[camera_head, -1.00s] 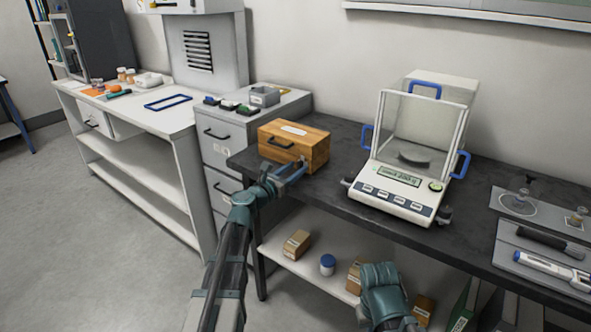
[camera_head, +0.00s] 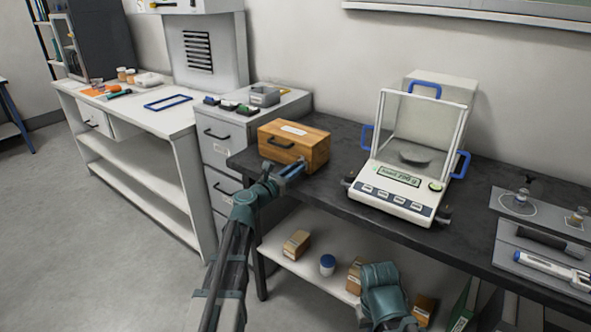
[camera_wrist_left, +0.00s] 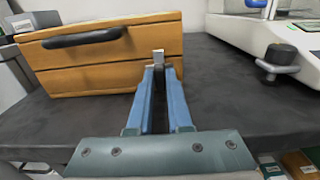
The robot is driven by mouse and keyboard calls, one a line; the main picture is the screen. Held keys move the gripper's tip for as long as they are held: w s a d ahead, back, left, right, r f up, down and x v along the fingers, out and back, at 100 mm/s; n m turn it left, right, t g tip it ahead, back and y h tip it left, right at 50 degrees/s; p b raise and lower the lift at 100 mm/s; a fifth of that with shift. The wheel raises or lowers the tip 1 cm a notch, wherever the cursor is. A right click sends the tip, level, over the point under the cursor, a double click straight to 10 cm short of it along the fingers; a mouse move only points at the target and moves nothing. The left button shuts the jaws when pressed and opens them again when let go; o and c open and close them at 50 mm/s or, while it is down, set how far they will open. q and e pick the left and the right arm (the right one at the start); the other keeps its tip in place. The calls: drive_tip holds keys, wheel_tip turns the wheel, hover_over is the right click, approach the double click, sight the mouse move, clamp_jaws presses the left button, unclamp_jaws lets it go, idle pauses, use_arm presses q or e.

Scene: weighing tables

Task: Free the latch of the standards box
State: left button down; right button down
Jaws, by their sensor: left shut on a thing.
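The standards box (camera_head: 285,148) is a wooden box with a dark handle and a pale label on its lid. It sits on the near left part of the dark bench, lid down. In the left wrist view the box (camera_wrist_left: 100,72) fills the upper left. My left gripper (camera_head: 298,168) is at the box's front, near its right end. Its blue fingers are shut on a small metal latch (camera_wrist_left: 158,56), seen at their tips in the left wrist view. My right arm shows only as a teal link at the bottom; its gripper cannot be made out.
A balance (camera_head: 400,180) with a glass shield stands right of the box. Grey trays (camera_head: 508,233) with small weights and tools lie at the far right. A grey cabinet (camera_head: 222,140) stands to the left. Dark bench is bare between box and balance.

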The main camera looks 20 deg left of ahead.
use_arm(q)
drive_tip(key=m, duration=0.4)
drive_tip(key=shift+d, duration=0.1)
drive_tip(key=m, duration=0.3)
drive_tip(key=shift+m, duration=0.4)
drive_tip(key=m, duration=0.3)
drive_tip(key=shift+s+f+m, duration=0.1)
drive_tip(key=shift+m, duration=0.2)
drive_tip(key=shift+d+m, duration=0.1)
drive_tip(key=shift+m, duration=2)
drive_tip(key=c, duration=0.8)
unclamp_jaws()
drive_tip(key=shift+c, duration=0.2)
